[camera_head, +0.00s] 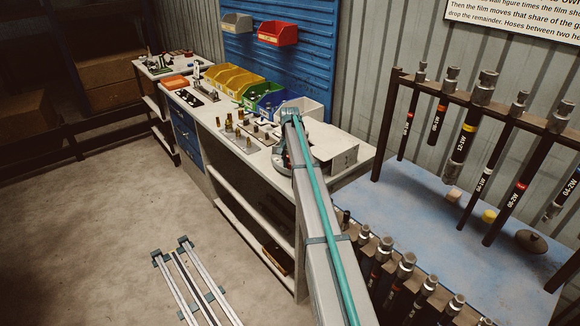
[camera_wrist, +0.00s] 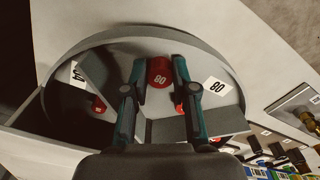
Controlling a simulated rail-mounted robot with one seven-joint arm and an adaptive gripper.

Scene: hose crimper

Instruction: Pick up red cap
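In the wrist view, a red cap (camera_wrist: 160,73) marked with a number stands between the fingertips of my gripper (camera_wrist: 160,66). The two teal fingers are apart, one on each side of the cap and very close to it. I cannot tell whether they press on it. The cap is over a round grey tray (camera_wrist: 75,42) with divider walls. Smaller red pieces show in the tray at the left (camera_wrist: 98,105) and beside the right finger (camera_wrist: 180,107), partly hidden. In the head view, my arm reaches to the round tray (camera_head: 322,150) and hides the fingers and the cap.
White number cards (camera_wrist: 218,86) lie in the tray. On the bench, yellow (camera_head: 232,80), green (camera_head: 254,95) and blue bins stand behind brass fittings (camera_head: 240,132). A hose rack (camera_head: 452,98) stands at the right.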

